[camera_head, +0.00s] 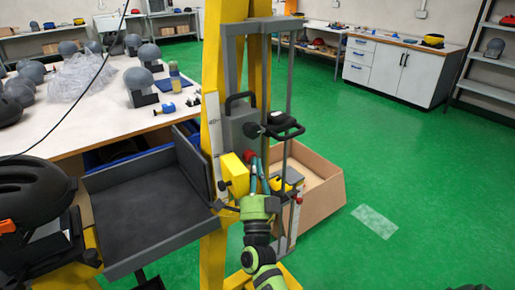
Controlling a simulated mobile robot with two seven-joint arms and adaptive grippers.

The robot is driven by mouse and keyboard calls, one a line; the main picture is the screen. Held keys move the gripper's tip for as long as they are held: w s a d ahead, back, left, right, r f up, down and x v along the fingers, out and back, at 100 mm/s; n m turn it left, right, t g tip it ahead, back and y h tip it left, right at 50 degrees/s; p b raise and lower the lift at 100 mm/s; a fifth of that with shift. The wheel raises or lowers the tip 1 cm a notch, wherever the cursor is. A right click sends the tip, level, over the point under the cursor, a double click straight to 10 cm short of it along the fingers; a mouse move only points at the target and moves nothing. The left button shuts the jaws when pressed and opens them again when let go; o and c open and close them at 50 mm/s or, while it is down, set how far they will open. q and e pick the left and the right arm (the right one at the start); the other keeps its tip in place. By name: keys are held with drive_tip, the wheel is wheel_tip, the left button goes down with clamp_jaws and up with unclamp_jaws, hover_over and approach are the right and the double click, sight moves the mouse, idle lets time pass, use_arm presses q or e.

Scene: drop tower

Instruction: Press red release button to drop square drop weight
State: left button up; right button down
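The yellow drop tower (213,75) stands in the middle, with grey vertical rails. A grey block with a black handle (243,130), which looks like the square drop weight, hangs on the rails. A yellow box (235,172) sits below it. The red button (249,156) shows at that box's upper right. My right gripper (259,166), with teal fingers on a green arm, points up just right of and below the button. Whether it touches the button, and how far its fingers are apart, I cannot tell. My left gripper is out of view.
A dark grey tray (150,247) juts out left of the tower, beside a black helmet (32,195). A cardboard box (325,187) stands on the floor behind the rails. A workbench (115,115) with several grey headforms is at back left.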

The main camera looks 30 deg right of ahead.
drive_tip(key=shift+w+r, duration=0.25)
drive_tip(key=shift+r, duration=0.3)
drive_tip(key=shift+w+r, duration=0.25)
drive_tip(key=shift+r, duration=0.25)
drive_tip(key=shift+s+d, duration=0.15)
drive_tip(key=shift+d, duration=0.1)
drive_tip(key=shift+d+f, duration=0.2)
drive_tip(key=shift+d, duration=0.25)
drive_tip(key=shift+s, duration=0.1)
drive_tip(key=s+p, duration=0.1)
drive_tip(key=s+f, duration=0.1)
drive_tip(key=s, duration=0.1)
drive_tip(key=s+p, duration=0.1)
drive_tip(key=shift+s+f+p, duration=0.2)
drive_tip(key=shift+f+p, duration=0.05)
drive_tip(key=shift+p, duration=0.05)
